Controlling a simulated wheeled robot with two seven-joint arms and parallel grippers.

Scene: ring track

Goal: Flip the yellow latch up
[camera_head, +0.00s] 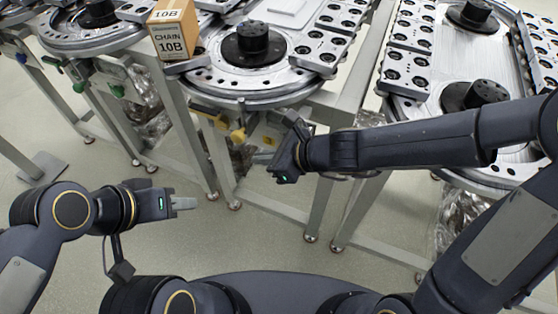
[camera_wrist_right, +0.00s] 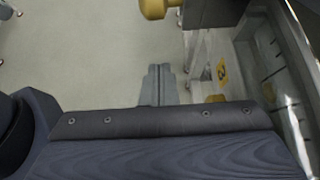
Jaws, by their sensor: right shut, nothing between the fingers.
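A yellow latch (camera_head: 238,135) hangs below the front rim of the middle ring track, left of my right gripper. A yellow knob (camera_wrist_right: 155,8) shows at the top edge of the right wrist view, beyond the fingertips. I cannot tell whether it is the same part. My right gripper (camera_head: 263,157) is shut and empty, in front of the track's stand and apart from the latch in the head view. Its closed fingers (camera_wrist_right: 160,72) also show in the right wrist view. My left gripper (camera_head: 184,203) looks shut and empty, over open floor at lower left.
A box marked 10B (camera_head: 172,30) stands on the middle track (camera_head: 240,91). A smaller yellow-orange part (camera_head: 205,111) hangs under its rim. Metal table legs (camera_head: 321,208) stand close below my right arm. The floor (camera_head: 230,250) in front is clear.

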